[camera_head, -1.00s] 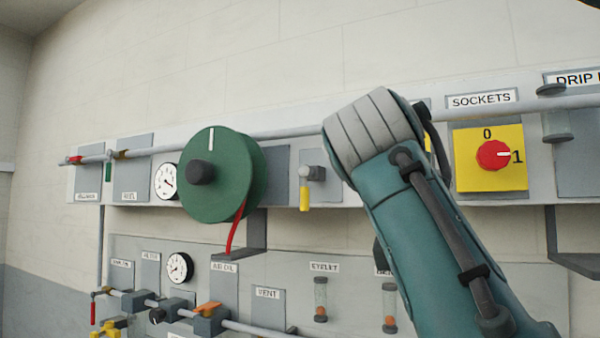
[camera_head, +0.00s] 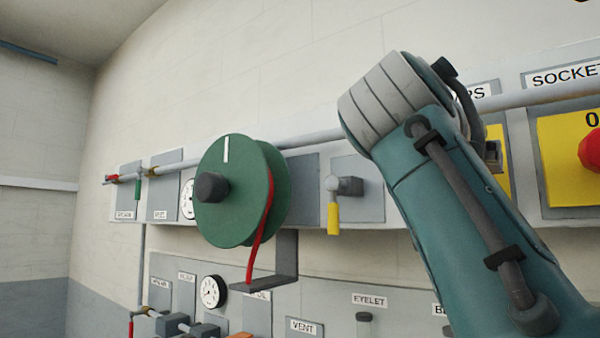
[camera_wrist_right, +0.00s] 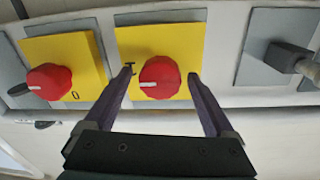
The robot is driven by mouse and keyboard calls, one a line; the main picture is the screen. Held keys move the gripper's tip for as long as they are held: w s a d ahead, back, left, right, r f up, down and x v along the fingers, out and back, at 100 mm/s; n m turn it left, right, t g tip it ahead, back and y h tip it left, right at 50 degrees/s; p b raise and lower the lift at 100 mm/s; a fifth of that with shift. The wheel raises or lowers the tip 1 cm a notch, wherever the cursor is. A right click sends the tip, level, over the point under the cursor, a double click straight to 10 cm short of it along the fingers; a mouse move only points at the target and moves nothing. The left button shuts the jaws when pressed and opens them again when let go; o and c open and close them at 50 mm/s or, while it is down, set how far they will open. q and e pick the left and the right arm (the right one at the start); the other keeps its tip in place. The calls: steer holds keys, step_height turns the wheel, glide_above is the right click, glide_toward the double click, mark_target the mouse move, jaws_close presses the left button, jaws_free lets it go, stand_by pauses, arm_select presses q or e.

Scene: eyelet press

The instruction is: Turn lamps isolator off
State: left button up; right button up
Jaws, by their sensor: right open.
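In the right wrist view, the lamps isolator is a red knob (camera_wrist_right: 161,77) on a yellow plate (camera_wrist_right: 185,40). Its white pointer mark points left in that view. My right gripper (camera_wrist_right: 161,74) is open, with one finger on either side of the knob; I cannot tell whether they touch it. In the head view, my right arm hides this knob and leaves only a strip of the yellow plate (camera_head: 498,160) and the label's end, "PS" (camera_head: 479,92). My left gripper is not in view.
The sockets isolator (camera_head: 590,150) sits close beside, and its red knob (camera_wrist_right: 48,81) is left in the wrist view. A yellow-handled valve (camera_head: 334,210) and a green reel (camera_head: 228,190) with red hose are left of my arm. A pipe (camera_head: 310,136) runs along the panel.

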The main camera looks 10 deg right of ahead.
steer(key=shift+w+d, duration=0.1)
steer(key=shift+w, duration=0.05)
steer(key=shift+c, duration=1.4)
steer(key=c, duration=1.1)
